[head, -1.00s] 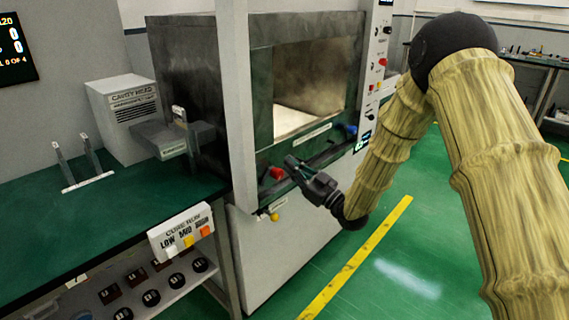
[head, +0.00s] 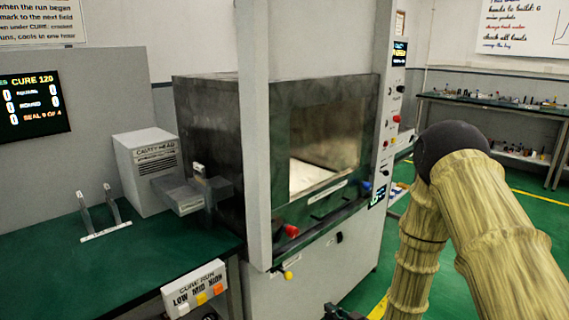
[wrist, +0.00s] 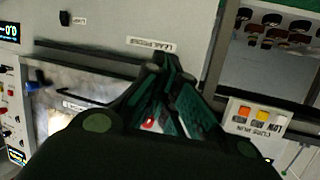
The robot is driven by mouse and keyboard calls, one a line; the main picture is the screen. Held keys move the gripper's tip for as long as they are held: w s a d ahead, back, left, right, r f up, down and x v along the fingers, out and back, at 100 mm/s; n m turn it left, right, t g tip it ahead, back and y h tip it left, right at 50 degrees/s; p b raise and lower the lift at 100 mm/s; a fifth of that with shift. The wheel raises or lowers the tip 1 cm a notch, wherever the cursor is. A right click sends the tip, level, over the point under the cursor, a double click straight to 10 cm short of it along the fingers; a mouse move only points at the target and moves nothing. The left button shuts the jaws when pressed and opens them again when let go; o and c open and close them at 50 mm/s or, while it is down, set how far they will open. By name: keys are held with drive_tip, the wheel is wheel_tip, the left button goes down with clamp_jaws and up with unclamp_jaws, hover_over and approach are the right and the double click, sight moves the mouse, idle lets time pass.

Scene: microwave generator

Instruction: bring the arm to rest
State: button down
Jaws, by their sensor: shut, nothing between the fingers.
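My gripper (wrist: 166,68) fills the middle of the wrist view with its dark fingers together and nothing seen between them. In the head view only a dark bit of it (head: 342,312) shows at the bottom edge, low in front of the cabinet. My ribbed arm comes down along the right side of the head view, bent at a dark joint. The gripper appears apart from the cabinet front, though the exact gap cannot be told.
The microwave cabinet (head: 208,118) stands in the middle, its window (head: 325,140) showing a pale surface inside. The green bench (head: 60,255) with the CURE RUN button box (head: 196,288) is at left. Green floor (head: 530,215) is open at right, before a back table (head: 500,108).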

drive_tip(key=s+d+f+m+g+h+p, duration=0.1)
drive_tip(key=s+d+f+g+h, duration=0.15)
drive_tip(key=s+f, duration=0.45)
drive_tip(key=s+d+f+m+g+h+p, duration=0.1)
drive_tip(key=s+f+m+g+p, duration=0.2)
drive_tip(key=s, duration=0.7)
drive_tip(key=s+d+f+g+h, duration=0.1)
drive_tip(key=s+g, duration=0.1)
drive_tip(key=s, duration=0.6)
drive_tip(key=s+d+f+g+h+p, duration=0.1)
drive_tip(key=s+d+g, duration=0.1)
drive_tip(key=s, duration=0.6)
drive_tip(key=s+d+f+m+g+h, duration=0.1)
drive_tip(key=s+g, duration=0.2)
drive_tip(key=s, duration=0.5)
drive_tip(key=shift+d+f, duration=0.3)
drive_tip(key=shift+d, duration=0.05)
